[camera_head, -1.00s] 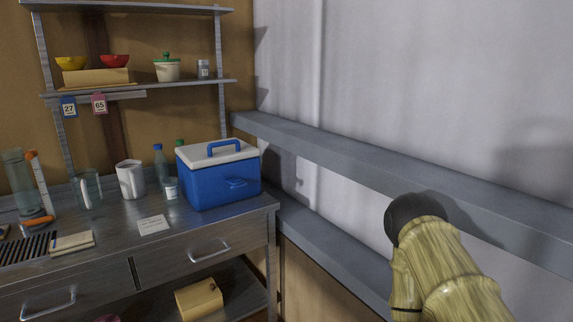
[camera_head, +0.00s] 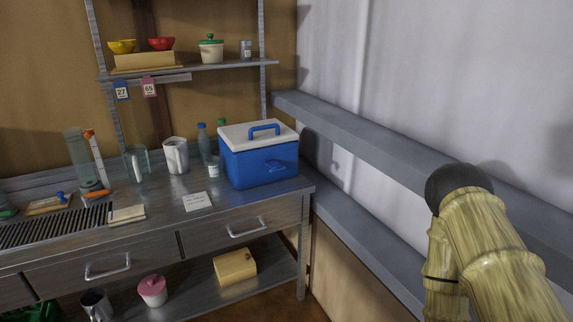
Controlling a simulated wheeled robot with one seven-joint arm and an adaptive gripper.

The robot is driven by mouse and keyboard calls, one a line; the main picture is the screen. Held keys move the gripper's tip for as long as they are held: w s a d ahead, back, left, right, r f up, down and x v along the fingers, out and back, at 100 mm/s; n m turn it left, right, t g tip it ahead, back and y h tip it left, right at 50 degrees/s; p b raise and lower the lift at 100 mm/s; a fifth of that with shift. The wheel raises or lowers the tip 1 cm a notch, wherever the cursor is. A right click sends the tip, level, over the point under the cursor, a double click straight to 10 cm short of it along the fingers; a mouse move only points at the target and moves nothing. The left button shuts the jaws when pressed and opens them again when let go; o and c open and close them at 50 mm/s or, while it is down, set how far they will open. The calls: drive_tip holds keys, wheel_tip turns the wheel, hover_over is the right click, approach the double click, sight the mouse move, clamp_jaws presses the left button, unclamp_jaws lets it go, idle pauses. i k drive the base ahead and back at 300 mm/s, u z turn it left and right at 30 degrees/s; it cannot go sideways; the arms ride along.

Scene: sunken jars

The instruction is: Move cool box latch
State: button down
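The cool box (camera_head: 258,164) is blue with a white lid (camera_head: 254,135) and a blue carrying handle (camera_head: 264,127). It stands at the right end of the metal counter, and its lid looks shut. A small blue latch (camera_head: 276,163) shows on its front face, too small to tell its position. A bamboo-like arm segment of mine with a dark round end shows at the lower right, well apart from the box. My gripper's fingers are not in view.
On the metal counter (camera_head: 150,221) left of the box stand a white jug (camera_head: 176,156), a glass jug (camera_head: 136,163) and bottles. A white card (camera_head: 197,201) lies in front. Grey ledges (camera_head: 365,143) run along the right wall. A lower shelf holds a pink-lidded pot (camera_head: 152,290).

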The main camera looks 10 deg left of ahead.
sight(275, 166)
drive_tip(key=u, duration=2.35)
drive_tip(key=k, duration=0.9)
drive_tip(key=z, duration=1.3)
drive_tip(key=i, duration=1)
